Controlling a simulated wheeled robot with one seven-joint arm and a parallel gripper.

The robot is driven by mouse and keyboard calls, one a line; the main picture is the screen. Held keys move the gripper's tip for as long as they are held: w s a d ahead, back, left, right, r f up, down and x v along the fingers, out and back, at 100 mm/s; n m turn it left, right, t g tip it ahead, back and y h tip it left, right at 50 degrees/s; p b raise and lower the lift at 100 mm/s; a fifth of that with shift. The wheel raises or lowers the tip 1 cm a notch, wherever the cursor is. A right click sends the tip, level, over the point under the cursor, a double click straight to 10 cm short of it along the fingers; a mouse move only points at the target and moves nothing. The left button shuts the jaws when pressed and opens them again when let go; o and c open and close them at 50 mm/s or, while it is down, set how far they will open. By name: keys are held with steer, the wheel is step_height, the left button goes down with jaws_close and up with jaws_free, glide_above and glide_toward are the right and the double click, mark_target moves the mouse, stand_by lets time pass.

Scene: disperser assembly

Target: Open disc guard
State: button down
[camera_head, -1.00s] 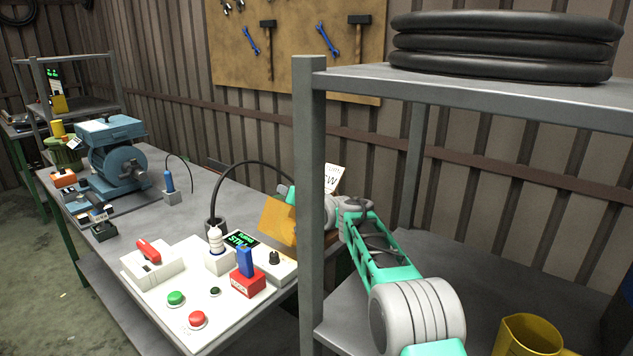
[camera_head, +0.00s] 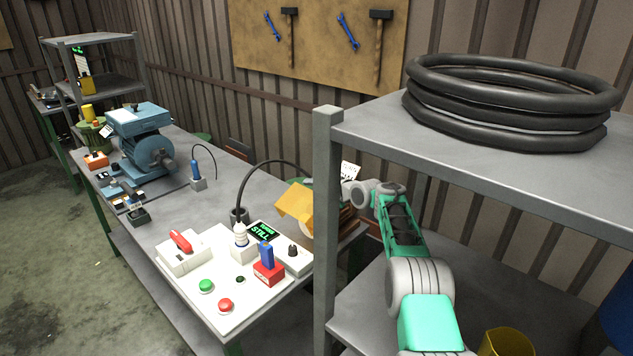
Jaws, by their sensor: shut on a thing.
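The yellow disc guard (camera_head: 294,203) stands at the far right end of the workbench, beside the grey shelf post. It looks like a tilted flat plate with a rounded part below, partly hidden by the post. My teal and grey arm reaches from the lower right, behind the post, to the guard. Only a small teal piece of my gripper (camera_head: 308,183) shows at the guard's upper edge. My gripper is shut on the guard; its fingertips are mostly hidden.
The grey shelf post (camera_head: 327,230) stands close in front of my arm. A white control panel (camera_head: 215,299) with buttons, a red switch and a display lies left of it. A curved black hose (camera_head: 250,178) rises beside the guard. Black rings (camera_head: 510,105) lie on the shelf top.

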steer(key=shift+w+d+r, duration=0.15)
steer(key=shift+d, duration=0.15)
